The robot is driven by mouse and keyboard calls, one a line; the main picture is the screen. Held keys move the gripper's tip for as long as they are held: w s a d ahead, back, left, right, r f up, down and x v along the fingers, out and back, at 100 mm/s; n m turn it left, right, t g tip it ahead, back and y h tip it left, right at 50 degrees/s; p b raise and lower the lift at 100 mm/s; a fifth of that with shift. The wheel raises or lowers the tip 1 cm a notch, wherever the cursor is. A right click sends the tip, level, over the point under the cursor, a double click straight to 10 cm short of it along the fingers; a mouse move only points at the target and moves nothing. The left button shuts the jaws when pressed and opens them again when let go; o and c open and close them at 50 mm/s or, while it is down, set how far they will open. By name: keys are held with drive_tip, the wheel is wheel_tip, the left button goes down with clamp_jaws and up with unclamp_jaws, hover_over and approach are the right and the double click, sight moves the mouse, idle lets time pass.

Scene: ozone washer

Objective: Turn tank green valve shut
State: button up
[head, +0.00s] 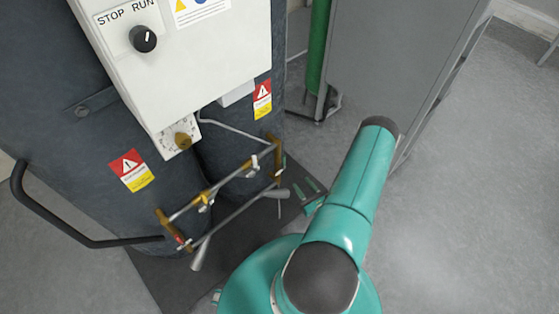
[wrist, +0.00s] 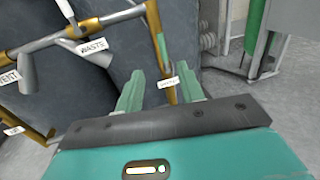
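In the wrist view my gripper (wrist: 160,88) is open, its two green fingers spread apart. A brass pipe (wrist: 154,22) runs down in the picture to the gap between them. A narrow green strip, seemingly the green valve's handle (wrist: 162,48), lies along this pipe, just beyond the fingertips. A small white tag (wrist: 168,82) shows between the fingers; its text is unreadable. I cannot tell whether the fingers touch anything. In the head view the brass and steel pipework (head: 205,196) sits in front of dark tanks, and my fingers (head: 307,190) show small beside its right end, partly hidden by my arm.
Other valve handles carry tags, WASTE (wrist: 92,46) and VENT (wrist: 10,77), left of my gripper. A white control box (head: 190,60) with a STOP/RUN knob overhangs the tanks. A green cylinder (head: 318,45) and grey cabinet (head: 385,60) stand behind. Floor at right is clear.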

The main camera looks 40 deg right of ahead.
sight(285, 160)
drive_tip(key=w+d, duration=0.1)
drive_tip(key=w, duration=0.7)
drive_tip(key=w+d, duration=0.1)
drive_tip(key=w, duration=0.3)
drive_tip(key=shift+w+d, duration=0.3)
drive_tip(key=shift+w, duration=0.1)
clamp_jaws()
